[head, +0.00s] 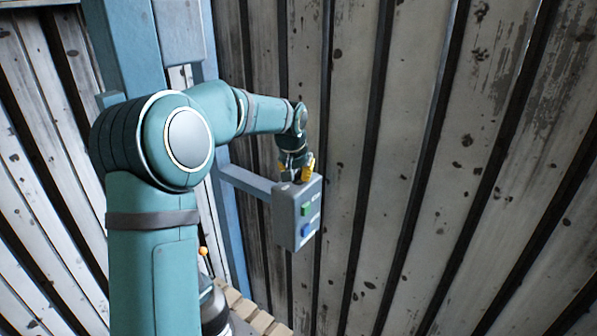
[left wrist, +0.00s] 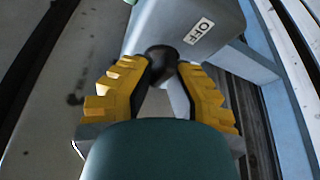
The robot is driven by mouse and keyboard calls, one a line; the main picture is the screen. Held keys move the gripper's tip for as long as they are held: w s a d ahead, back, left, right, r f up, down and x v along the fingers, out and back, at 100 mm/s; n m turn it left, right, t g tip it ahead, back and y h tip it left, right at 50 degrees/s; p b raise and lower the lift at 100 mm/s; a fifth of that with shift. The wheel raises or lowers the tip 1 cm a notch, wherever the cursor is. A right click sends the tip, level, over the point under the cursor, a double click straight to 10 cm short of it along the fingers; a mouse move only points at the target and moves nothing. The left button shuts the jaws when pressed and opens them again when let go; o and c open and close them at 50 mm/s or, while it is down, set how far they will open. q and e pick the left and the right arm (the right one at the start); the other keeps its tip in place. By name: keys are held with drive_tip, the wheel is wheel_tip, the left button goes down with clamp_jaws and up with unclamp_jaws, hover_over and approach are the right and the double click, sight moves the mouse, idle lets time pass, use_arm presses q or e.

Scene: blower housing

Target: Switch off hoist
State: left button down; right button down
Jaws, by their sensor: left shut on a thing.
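The hoist's grey control box (head: 284,217) is mounted on a bracket arm in the head view, with a green button (head: 306,209) and a blue button (head: 306,230) on its face. My left gripper (head: 297,174) is at the top of the box. In the left wrist view its yellow fingers (left wrist: 163,72) are shut on a dark round knob (left wrist: 162,57) that stands out from the grey box (left wrist: 165,22). A white label reading OFF (left wrist: 199,31) is on the box beside the knob. The knob's stem is mostly hidden. My right gripper is out of view.
A blue bracket arm (head: 245,181) joins the box to a blue post (head: 232,235) on the left. A wall of worn, whitish boards (head: 430,150) stands behind. Brownish blocks (head: 262,320) show at the bottom. Room right of the box is free.

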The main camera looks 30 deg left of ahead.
use_arm(q)
drive_tip(key=shift+s+a+n, duration=0.1)
drive_tip(key=shift+a+n, duration=0.15)
drive_tip(key=shift+n, duration=0.25)
drive_tip(key=c, duration=1.1)
unclamp_jaws()
drive_tip(key=shift+c, duration=0.2)
drive_tip(key=o, duration=0.3)
drive_tip(key=shift+a+f, duration=0.1)
drive_tip(key=shift+a, duration=0.05)
drive_tip(key=shift+d+r, duration=0.2)
drive_tip(key=shift+d, duration=0.05)
drive_tip(key=v, duration=1.1)
drive_tip(key=shift+r, duration=0.4)
